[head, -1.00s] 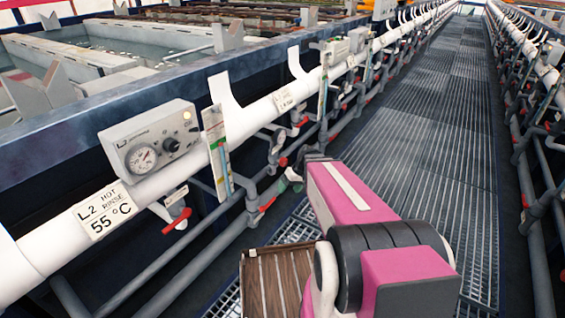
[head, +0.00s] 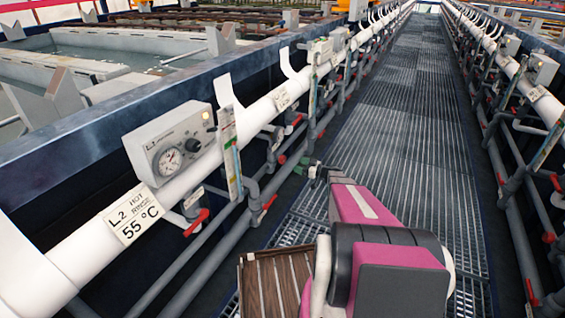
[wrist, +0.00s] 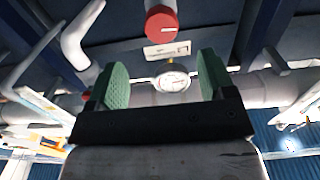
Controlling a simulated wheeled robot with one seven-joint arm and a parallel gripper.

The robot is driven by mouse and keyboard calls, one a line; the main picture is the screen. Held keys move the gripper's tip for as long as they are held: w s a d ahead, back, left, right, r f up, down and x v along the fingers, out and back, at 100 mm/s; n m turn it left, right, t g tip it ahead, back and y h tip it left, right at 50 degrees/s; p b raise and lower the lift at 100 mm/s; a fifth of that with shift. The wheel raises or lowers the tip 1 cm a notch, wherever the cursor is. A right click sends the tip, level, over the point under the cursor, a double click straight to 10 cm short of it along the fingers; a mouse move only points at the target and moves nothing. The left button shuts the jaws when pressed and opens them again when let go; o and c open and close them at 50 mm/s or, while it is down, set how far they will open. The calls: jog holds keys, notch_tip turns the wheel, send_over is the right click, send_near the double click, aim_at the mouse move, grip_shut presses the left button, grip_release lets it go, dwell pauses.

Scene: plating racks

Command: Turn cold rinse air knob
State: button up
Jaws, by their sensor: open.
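My gripper (wrist: 160,85) is open, with two green pads apart and nothing between them. In the head view, its green fingertips (head: 314,170) are small, above the walkway at the end of my pink arm, right of the left pipe run. In the wrist view, a round red knob (wrist: 162,24) is above and beyond the finger gap, apart from the fingers. A small white label (wrist: 167,50) and a round gauge (wrist: 173,77) lie below the knob. No cold rinse label is readable, so I cannot tell whether this knob belongs to it.
A grey box with a gauge and black knob (head: 172,145) sits on the left white pipe by a label reading L2 hot rinse 55 °C (head: 133,215). Red-handled valves (head: 196,222) hang below. The grated walkway (head: 385,130) is clear ahead; another pipe run (head: 520,85) lines its right.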

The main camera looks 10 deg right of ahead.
aim_at(285, 160)
jog(key=x, duration=1)
jog(key=shift+w+a, duration=0.15)
jog(key=shift+a, duration=0.05)
jog(key=c, duration=0.9)
